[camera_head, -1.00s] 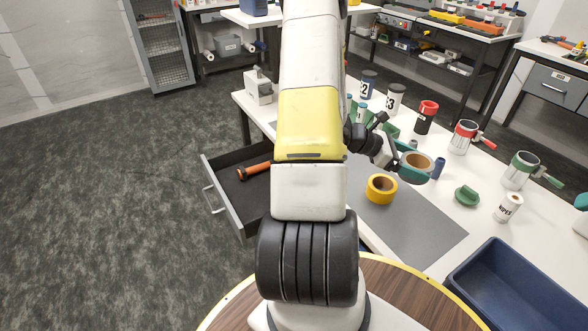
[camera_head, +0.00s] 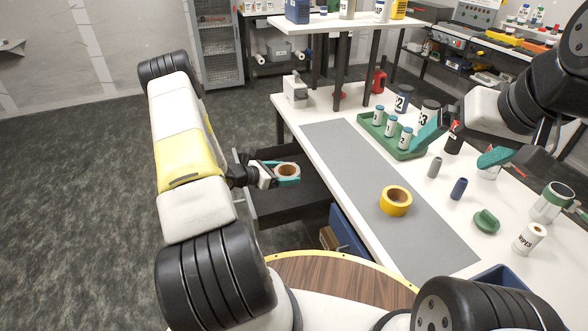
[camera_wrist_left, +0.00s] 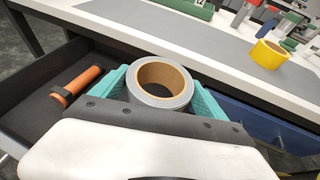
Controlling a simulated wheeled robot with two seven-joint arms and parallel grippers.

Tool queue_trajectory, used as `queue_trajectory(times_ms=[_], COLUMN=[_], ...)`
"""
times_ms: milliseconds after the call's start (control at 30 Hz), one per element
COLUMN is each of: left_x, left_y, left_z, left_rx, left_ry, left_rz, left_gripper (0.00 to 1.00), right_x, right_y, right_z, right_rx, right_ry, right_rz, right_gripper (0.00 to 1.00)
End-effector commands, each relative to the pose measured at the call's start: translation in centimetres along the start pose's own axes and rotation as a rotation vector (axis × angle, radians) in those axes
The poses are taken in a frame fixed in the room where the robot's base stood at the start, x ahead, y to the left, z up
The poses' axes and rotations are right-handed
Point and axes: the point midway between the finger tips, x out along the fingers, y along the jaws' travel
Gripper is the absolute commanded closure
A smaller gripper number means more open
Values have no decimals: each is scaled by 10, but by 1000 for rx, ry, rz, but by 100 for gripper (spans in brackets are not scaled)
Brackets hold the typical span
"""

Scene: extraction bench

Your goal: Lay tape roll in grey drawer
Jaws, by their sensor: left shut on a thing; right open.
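The grey tape roll with a brown core (camera_head: 287,170) is held between the teal fingers of my left gripper (camera_head: 286,172). It also shows in the left wrist view (camera_wrist_left: 161,82), gripped at its sides with its hole facing up. The grey drawer (camera_head: 295,203) is pulled out from under the bench, and in the head view the roll appears above it. An orange-handled tool (camera_wrist_left: 77,85) lies in the dark drawer, seen in the left wrist view. My right gripper (camera_head: 463,148) is open and empty over the right part of the bench.
A yellow tape roll (camera_head: 396,201) lies on the grey mat (camera_head: 372,175). A green tray (camera_head: 405,153) holds several small bottles. Cups, jars and a green item (camera_head: 486,221) stand on the right. A blue bin (camera_head: 347,236) is below the bench edge, beside the drawer.

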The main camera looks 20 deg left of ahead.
Motion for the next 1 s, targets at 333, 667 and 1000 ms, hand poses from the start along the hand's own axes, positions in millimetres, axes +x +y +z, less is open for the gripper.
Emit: queue_trajectory(times_ms=[333,667,1000], left_x=[25,104,145], left_y=[30,36,42], left_z=[-76,-84,-88], left_rx=[-33,-32,-32], left_ry=[8,7,8], left_rz=[95,95,97], left_gripper=[59,59,59], right_x=[0,0,0], right_y=[0,0,0], right_z=[0,0,0], right_rx=[0,0,0], right_ry=[0,0,0], right_rz=[0,0,0], right_gripper=[0,0,0])
